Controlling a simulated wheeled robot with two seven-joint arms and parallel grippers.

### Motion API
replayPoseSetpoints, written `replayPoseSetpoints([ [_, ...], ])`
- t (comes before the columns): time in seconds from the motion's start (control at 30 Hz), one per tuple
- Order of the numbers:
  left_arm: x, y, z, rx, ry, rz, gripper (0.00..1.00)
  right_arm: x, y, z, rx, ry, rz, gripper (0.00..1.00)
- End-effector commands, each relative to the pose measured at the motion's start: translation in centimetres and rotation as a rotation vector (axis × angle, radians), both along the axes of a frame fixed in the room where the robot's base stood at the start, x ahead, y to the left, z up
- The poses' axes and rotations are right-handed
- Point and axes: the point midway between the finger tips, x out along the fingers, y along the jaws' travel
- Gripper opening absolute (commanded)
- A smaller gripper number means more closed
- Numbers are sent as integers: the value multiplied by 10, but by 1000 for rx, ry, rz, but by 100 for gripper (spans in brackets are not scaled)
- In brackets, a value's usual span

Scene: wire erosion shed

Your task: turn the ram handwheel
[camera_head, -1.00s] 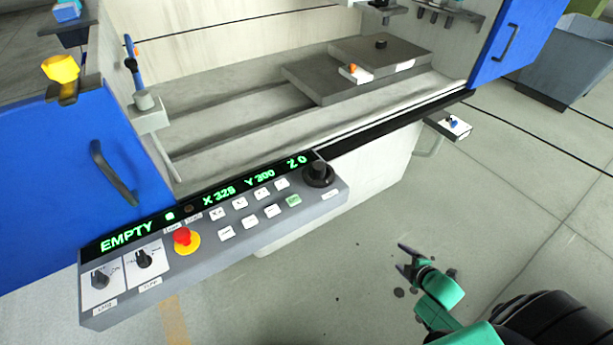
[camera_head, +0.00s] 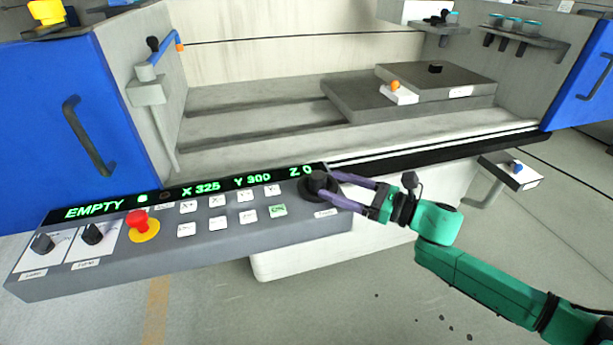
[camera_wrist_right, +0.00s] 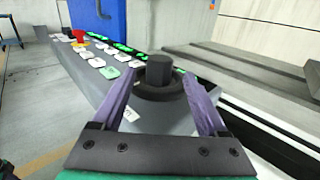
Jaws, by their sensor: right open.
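The ram handwheel (camera_head: 317,187) is a black round wheel with a raised knob, at the right end of the grey control panel (camera_head: 215,250). It also shows in the right wrist view (camera_wrist_right: 159,72), ahead between the fingers. My right gripper (camera_head: 338,188) is open, with its purple fingers reaching in from the right to either side of the wheel. I cannot tell whether they touch it. The panel display (camera_head: 190,190) reads EMPTY, X 325, Y 300, Z 0. My left gripper is not in view.
The panel also carries a red stop button (camera_head: 138,221) on yellow, two black selector knobs and several white keys. A machine bed with dark plates (camera_head: 365,101) lies behind. A small shelf (camera_head: 513,172) juts out at right. Floor in front is open.

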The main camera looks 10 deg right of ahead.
Motion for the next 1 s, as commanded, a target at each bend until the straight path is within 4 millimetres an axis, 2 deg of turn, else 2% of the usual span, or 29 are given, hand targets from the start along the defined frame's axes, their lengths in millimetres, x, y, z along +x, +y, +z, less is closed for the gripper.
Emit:
replayPoseSetpoints([
  [0.17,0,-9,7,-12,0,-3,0,22,24,5,5,-4,0,76],
  [0.4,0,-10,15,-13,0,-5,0,48,54,3,2,-1,0,76],
  [0.7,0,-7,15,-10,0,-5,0,52,60,0,0,1,1,76],
  [0.73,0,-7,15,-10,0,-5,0,52,60,0,0,1,1,72],
  [0.87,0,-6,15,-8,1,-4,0,52,60,0,0,1,1,22],
  [0.9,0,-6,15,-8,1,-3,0,52,60,0,0,1,1,7],
  [0.93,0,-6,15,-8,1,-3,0,52,60,0,0,1,1,0],
  [1.0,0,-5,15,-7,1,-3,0,52,60,0,0,1,0,0],
])
